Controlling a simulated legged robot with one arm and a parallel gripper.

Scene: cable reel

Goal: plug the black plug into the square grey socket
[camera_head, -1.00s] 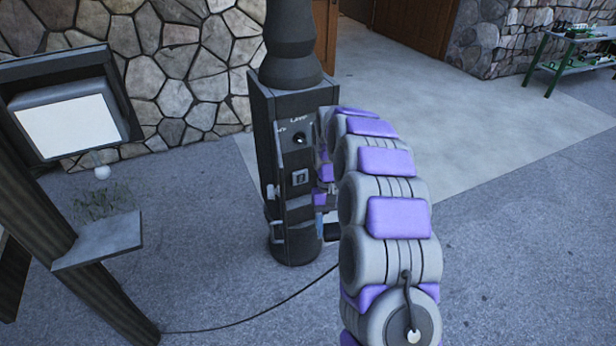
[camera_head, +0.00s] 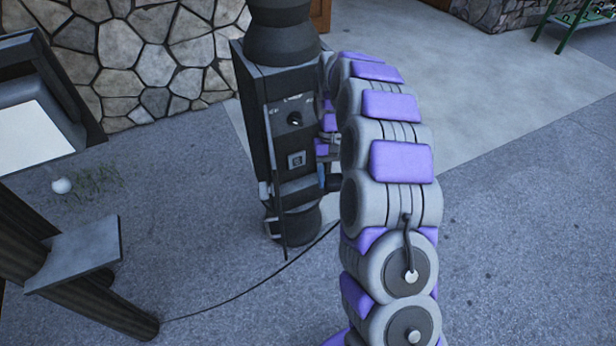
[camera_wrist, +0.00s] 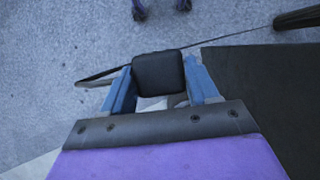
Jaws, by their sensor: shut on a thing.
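The square grey socket (camera_head: 296,160) is on the front face of the dark post (camera_head: 262,130), below a round knob. In the wrist view my gripper (camera_wrist: 161,88) has its two blue fingers shut on the black plug (camera_wrist: 158,70). The plug's cable runs off behind it across the ground. In the head view my gripper (camera_head: 331,175) is to the right of the post, lower than the socket and mostly hidden behind my arm. The plug is apart from the socket. The socket cannot be made out in the wrist view.
A dark slanted stand with a grey shelf (camera_head: 75,255) and a white screen (camera_head: 35,135) is at the left. A thin black cable (camera_head: 250,287) lies across the ground from the stand's foot toward my gripper. A stone wall (camera_head: 150,55) is behind. Pavement at the right is clear.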

